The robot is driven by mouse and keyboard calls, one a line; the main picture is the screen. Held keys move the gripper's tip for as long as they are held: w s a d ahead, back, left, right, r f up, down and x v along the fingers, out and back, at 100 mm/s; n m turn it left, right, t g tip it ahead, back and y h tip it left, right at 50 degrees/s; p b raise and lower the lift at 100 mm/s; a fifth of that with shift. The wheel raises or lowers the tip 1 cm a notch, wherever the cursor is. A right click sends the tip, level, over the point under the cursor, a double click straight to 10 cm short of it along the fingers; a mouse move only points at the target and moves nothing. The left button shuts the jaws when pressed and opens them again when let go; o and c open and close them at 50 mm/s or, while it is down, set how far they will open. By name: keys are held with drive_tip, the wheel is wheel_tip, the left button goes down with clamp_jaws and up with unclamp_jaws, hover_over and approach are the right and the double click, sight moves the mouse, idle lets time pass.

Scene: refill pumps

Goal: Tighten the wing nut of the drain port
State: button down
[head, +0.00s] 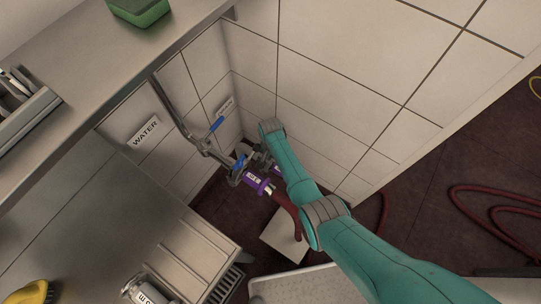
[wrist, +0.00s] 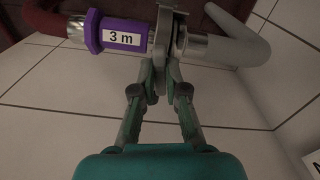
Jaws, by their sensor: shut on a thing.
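In the wrist view, a grey metal clamp (wrist: 160,32) sits around a pipe joint, between a purple collar (wrist: 112,37) marked "3 m" and a shiny metal pipe end (wrist: 196,44). My gripper (wrist: 157,72) reaches up to the clamp's lower side and its fingers are closed together there. The wing nut is between the fingertips and mostly hidden by them, so its wings cannot be made out. In the head view, the purple collar (head: 256,183) shows low in the corner, left of my teal arm; the arm covers much of the gripper and clamp.
A red hose (head: 495,200) lies on the dark floor at right.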

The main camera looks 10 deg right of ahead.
drive_tip(key=c, duration=1.2)
unclamp_jaws()
drive_tip(key=shift+r, duration=3.75)
